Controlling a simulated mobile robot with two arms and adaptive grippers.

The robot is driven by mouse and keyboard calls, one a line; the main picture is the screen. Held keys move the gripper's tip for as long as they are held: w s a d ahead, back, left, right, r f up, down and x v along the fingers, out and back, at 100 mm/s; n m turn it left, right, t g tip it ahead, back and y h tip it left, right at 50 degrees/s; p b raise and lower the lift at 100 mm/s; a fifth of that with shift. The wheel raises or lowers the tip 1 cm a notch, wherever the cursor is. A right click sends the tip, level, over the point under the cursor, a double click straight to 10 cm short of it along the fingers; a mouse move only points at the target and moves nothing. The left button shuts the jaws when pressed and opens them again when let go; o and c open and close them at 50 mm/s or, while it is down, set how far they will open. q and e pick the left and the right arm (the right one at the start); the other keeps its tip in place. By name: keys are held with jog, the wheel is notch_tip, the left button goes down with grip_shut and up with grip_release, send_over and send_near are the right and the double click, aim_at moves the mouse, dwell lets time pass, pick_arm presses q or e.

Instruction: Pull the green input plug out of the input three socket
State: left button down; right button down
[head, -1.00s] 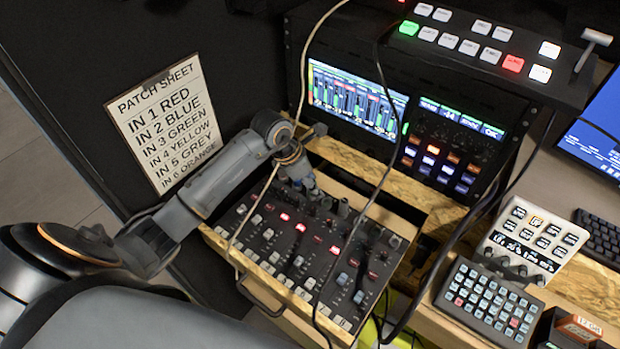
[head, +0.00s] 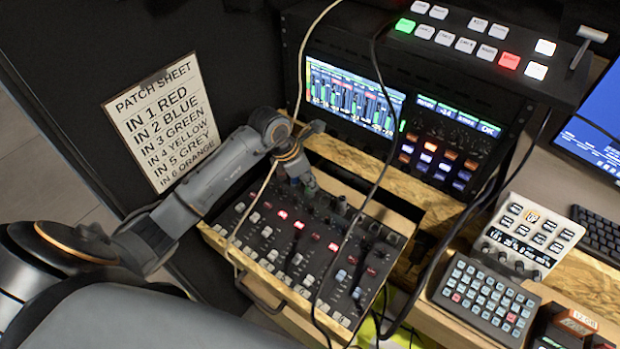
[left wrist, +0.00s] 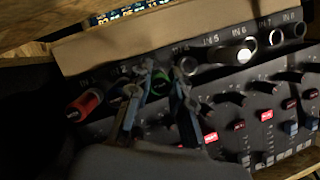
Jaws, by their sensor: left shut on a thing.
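The mixer (head: 285,262) sits in a wooden drawer, with a row of input sockets along its back edge. In the left wrist view the green input plug (left wrist: 160,82) shows between my fingers, at the third place in the row. My left gripper (left wrist: 161,90) is shut on it, one finger on each side. In the head view the left gripper (head: 306,184) is at the mixer's back left edge, and the plug cannot be made out there. I cannot tell whether the plug is still seated. My right gripper is not in view.
A red plug (left wrist: 87,102) is in the first place, close left of my fingers. Bright-rimmed sockets are to the right. A pale cable and a dark cable cross over the mixer. The patch sheet (head: 163,120) is on the left; the rack screen (head: 350,97) stands behind.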

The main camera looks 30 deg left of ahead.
pick_arm(q)
jog(key=shift+r+p, duration=0.9)
jog(key=shift+r, duration=0.55)
jog(key=shift+r+p, duration=0.85)
jog(key=shift+r, duration=0.5)
